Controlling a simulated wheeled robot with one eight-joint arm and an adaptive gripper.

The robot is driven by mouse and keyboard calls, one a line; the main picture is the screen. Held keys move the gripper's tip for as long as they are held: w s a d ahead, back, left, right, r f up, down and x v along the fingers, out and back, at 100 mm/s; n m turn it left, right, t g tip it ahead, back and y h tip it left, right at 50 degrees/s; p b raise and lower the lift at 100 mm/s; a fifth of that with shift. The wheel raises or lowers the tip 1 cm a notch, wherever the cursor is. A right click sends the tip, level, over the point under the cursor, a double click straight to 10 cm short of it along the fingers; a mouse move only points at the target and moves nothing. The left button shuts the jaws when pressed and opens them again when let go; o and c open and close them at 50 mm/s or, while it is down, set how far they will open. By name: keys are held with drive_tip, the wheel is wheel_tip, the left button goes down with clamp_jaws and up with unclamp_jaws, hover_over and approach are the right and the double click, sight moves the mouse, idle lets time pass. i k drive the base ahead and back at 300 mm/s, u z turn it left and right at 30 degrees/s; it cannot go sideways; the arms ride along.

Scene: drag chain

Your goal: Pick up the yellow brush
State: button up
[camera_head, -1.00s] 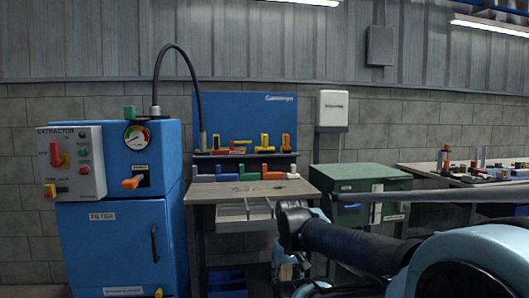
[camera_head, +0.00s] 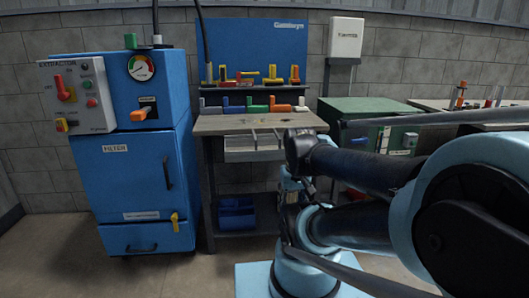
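My arm fills the lower right of the head view and stands in front of the bench's right side. My gripper cannot be made out, so its state and place are hidden.
The workbench top (camera_head: 225,125) has a clear front, with coloured items in a row behind. A blue extractor cabinet (camera_head: 135,185) stands left, a green cabinet (camera_head: 365,107) right. A blue bin (camera_head: 236,212) sits below the bench. Floor is free before the extractor.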

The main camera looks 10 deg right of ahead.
sight(273, 82)
drive_tip(key=k, duration=0.5)
drive_tip(key=z, duration=0.45)
drive_tip(key=i, duration=1.45)
drive_tip(key=u, duration=0.45)
